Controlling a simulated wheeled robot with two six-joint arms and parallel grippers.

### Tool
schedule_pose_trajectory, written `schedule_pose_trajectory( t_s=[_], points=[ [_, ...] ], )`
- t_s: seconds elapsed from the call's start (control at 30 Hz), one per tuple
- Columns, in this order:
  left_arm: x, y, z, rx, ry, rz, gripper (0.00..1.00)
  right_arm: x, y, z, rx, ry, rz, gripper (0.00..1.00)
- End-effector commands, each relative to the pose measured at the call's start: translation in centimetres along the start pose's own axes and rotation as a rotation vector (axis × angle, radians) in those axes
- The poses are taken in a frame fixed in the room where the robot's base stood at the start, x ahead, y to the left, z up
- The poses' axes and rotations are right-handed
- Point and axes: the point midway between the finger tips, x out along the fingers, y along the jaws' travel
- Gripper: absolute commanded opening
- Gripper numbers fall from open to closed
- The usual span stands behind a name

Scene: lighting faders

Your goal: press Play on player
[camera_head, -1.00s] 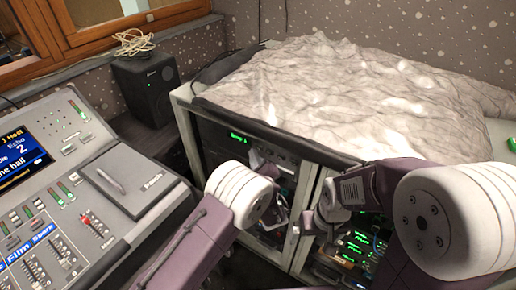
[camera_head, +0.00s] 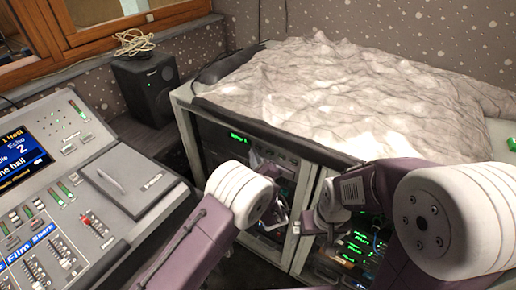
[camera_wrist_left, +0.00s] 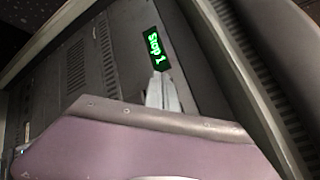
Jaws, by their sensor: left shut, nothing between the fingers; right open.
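The player (camera_head: 222,148) is a dark unit in the upper part of the rack, with a small lit green display. It also shows in the left wrist view (camera_wrist_left: 100,60), where its display (camera_wrist_left: 157,47) reads "Stop 1". My left gripper (camera_head: 256,160) is close to the player's front, right of and below the display. In the left wrist view its pale fingers (camera_wrist_left: 160,88) are together and empty, with tips near the display's lower end. The Play button cannot be made out. My right gripper (camera_head: 304,224) is open, lower and further right, partly hidden by its arm.
The rack's pale frame (camera_head: 308,190) and top edge surround the player. A crumpled grey cloth (camera_head: 330,85) covers the top. More green-lit equipment (camera_head: 358,242) sits behind my right arm. A mixing desk (camera_head: 95,185) stands at left, with a black speaker (camera_head: 148,85) behind it.

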Motion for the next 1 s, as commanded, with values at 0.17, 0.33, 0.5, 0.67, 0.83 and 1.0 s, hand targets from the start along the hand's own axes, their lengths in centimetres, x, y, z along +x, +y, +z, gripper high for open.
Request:
schedule_pose_trajectory(
  t_s=[0.17, 0.33, 0.5, 0.67, 0.83, 1.0],
  points=[
    [0.00, 0.00, 0.00, 0.000, 0.000, 0.000, 0.00, 0.00, 0.00, 0.00, 0.000, 0.000, 0.000, 0.99],
    [0.02, 0.01, -0.02, 0.000, 0.000, 0.000, 0.00, 0.04, 0.00, 0.01, 0.000, 0.000, 0.000, 0.99],
    [0.37, -0.11, -0.38, -0.001, 0.000, 0.000, 0.00, 0.64, 0.01, 0.07, 0.000, 0.000, 0.000, 0.99],
    [0.61, -0.41, -0.45, 0.000, 0.000, 0.000, 0.00, 0.82, 0.01, 0.09, 0.000, 0.000, 0.000, 0.99],
    [0.60, -0.44, -0.41, 0.000, 0.000, 0.000, 0.00, 0.76, 0.02, 0.08, 0.000, 0.000, 0.000, 0.99],
    [0.64, -0.45, -0.47, 0.000, 0.000, 0.000, 0.00, 0.85, 0.02, 0.09, 0.000, 0.000, 0.000, 0.99]
  ],
)
